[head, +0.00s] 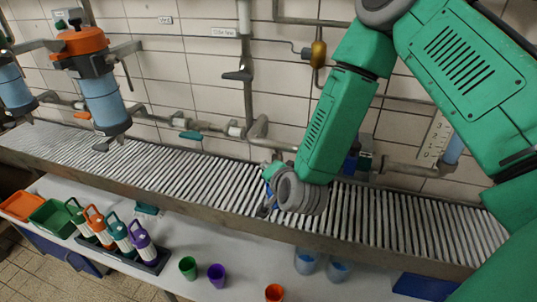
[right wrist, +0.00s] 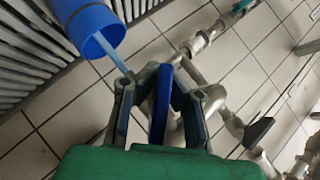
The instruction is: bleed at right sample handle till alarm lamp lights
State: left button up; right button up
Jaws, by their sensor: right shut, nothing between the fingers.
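My right arm comes in from the right in the head view, with its gripper (head: 266,192) low over the slatted channel, partly hidden by my wrist. In the right wrist view the gripper (right wrist: 163,85) is shut with nothing held. A blue strip (right wrist: 183,105) shows at the fingers; I cannot tell whether it is the sample handle. Grey pipework lies just beyond the fingertips. A blue cup (right wrist: 86,24) is at the upper left, and a pale blue stream (right wrist: 110,53) runs between its mouth and the left finger. I cannot identify the alarm lamp. My left gripper is not in view.
The slatted channel (head: 150,165) runs below the wall pipes. Colored bottles stand in a dark tray (head: 150,262) on the white table (head: 95,200), with loose cups to the right. Orange-topped blue housings (head: 103,95) hang at the left. A grey lever (head: 238,75) is on a wall pipe.

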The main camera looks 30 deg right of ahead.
jog(key=o, duration=0.5)
jog(key=shift+s+a+f, duration=0.15)
jog(key=shift+s+f, duration=0.05)
jog(key=shift+c, duration=0.2)
jog(key=shift+r, duration=0.1)
jog(key=shift+w, duration=0.1)
jog(key=v, duration=0.7)
jog(key=shift+s+a, duration=0.15)
jog(key=shift+s, duration=0.05)
